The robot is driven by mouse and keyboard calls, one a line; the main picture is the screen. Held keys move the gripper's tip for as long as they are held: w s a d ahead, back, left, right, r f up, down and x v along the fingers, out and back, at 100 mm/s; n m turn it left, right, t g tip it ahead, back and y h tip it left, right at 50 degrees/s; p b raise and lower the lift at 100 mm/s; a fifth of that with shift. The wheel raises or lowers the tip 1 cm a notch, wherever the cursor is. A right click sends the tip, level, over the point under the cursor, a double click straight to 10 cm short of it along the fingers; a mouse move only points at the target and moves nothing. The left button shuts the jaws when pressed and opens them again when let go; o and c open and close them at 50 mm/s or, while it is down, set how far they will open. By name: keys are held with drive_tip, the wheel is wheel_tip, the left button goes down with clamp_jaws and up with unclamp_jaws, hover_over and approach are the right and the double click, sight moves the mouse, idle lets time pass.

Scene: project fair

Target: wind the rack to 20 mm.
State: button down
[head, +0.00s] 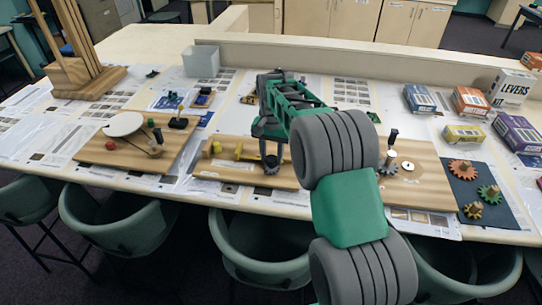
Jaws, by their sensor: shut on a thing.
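The rack board (225,179) is a wooden board in the middle of the table. A yellow rack (243,153) lies along it, with a yellow block (215,147) to its left. A dark toothed pinion (271,166) sits at the rack's right end. My gripper (268,145) points down just above the pinion. It is shut on the crank handle, which is mostly hidden by the gripper. The scale and the rack's reading are too small to tell. My arm covers the board's right end.
A wooden board with a white disc (124,125) stands to the left. To the right, a board carries an upright black-topped handle (392,138). A dark mat with gears (465,168) and several boxes (470,101) lie beyond. Green chairs (258,246) line the near edge.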

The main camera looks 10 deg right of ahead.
drive_tip(key=m, duration=0.4)
drive_tip(key=shift+w+r+m, duration=0.15)
drive_tip(key=shift+m, duration=0.15)
drive_tip(key=m, duration=0.3)
drive_tip(key=shift+m, duration=0.4)
drive_tip(key=m, duration=0.4)
drive_tip(key=shift+m, duration=1.8)
drive_tip(key=c, duration=1.2)
unclamp_jaws()
drive_tip(key=shift+c, duration=0.2)
drive_tip(key=o, duration=0.3)
drive_tip(key=shift+b, duration=0.3)
drive_tip(key=shift+o, duration=0.2)
